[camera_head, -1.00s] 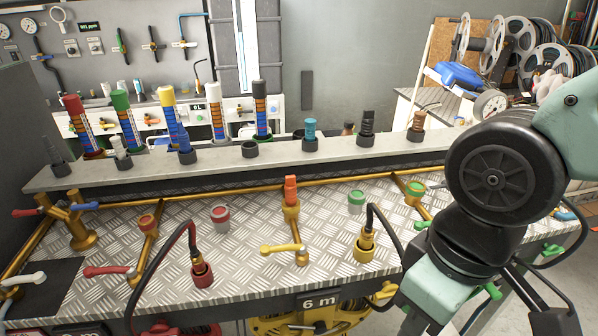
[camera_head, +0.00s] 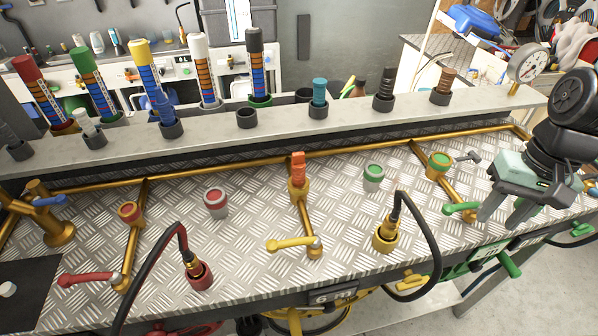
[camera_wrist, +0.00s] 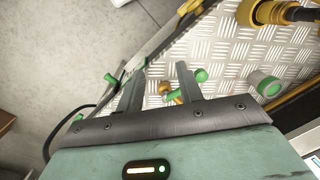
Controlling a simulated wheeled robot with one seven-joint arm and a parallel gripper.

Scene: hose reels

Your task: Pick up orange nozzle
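The orange nozzle (camera_head: 298,168) stands upright on a brass pipe fitting (camera_head: 300,193) in the middle of the metal-plate bench (camera_head: 250,225). My gripper (camera_head: 503,222) is at the right of the head view, well to the right of the nozzle, over the bench's right part near the green valve handle. In the wrist view its two fingers (camera_wrist: 160,75) are apart with nothing held between them. A green handle (camera_wrist: 200,76) shows close by the right finger. I cannot make out the orange nozzle in the wrist view.
A yellow-handled valve (camera_head: 295,244) is in front of the nozzle. Black hoses loop up from a red socket (camera_head: 199,276) and a yellow socket (camera_head: 384,238). A raised shelf (camera_head: 215,130) with several holders runs behind.

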